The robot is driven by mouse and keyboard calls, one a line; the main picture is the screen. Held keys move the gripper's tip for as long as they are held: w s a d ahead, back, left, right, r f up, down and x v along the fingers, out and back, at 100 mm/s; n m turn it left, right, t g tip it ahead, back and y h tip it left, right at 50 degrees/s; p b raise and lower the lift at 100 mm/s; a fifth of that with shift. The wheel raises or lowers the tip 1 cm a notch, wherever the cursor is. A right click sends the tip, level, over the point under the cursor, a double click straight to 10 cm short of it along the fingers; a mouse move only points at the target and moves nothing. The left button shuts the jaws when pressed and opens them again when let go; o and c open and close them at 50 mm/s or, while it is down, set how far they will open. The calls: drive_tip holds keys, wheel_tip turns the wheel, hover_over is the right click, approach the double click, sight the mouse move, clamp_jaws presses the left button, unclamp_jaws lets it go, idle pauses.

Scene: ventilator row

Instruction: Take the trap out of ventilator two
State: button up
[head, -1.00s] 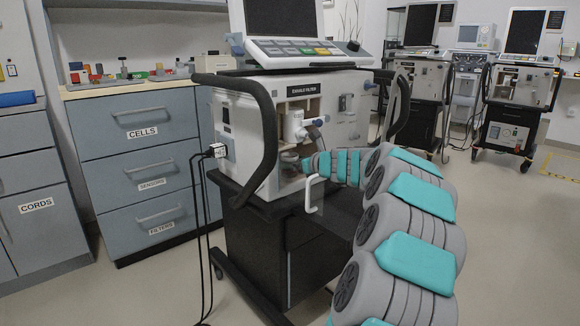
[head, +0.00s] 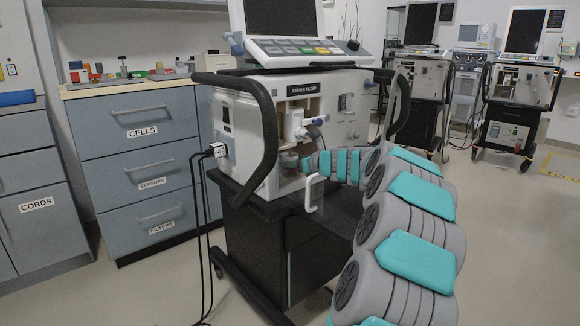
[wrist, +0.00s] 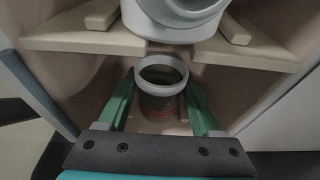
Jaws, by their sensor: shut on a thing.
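The near ventilator (head: 345,82) has an open compartment under an "EXHALE FILTER" label. The trap (wrist: 162,82), a small cup with a pale round rim and open top, is in the lower part of this compartment in the wrist view. It also shows in the head view (head: 289,160), partly covered by my gripper. My gripper (wrist: 162,98) is shut on the trap, one green finger on each side. A white filter fitting (head: 294,124) sits above the trap; its underside shows in the wrist view (wrist: 182,18).
A beige split shelf (wrist: 85,38) lies above the trap. A black side rail (head: 268,140) curves left of the compartment. A white hooked handle (head: 308,194) hangs below my gripper. Drawers (head: 140,135) stand left; other ventilators (head: 518,85) stand behind on the right.

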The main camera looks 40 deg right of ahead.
drive_tip(key=shift+r+p, duration=0.5)
drive_tip(key=shift+p, duration=0.3)
drive_tip(key=shift+s, duration=0.1)
drive_tip(key=s+p, duration=0.3)
drive_tip(key=s, duration=0.9)
drive_tip(key=shift+s+d+p, duration=0.4)
drive_tip(key=shift+d, duration=0.05)
idle(0.9)
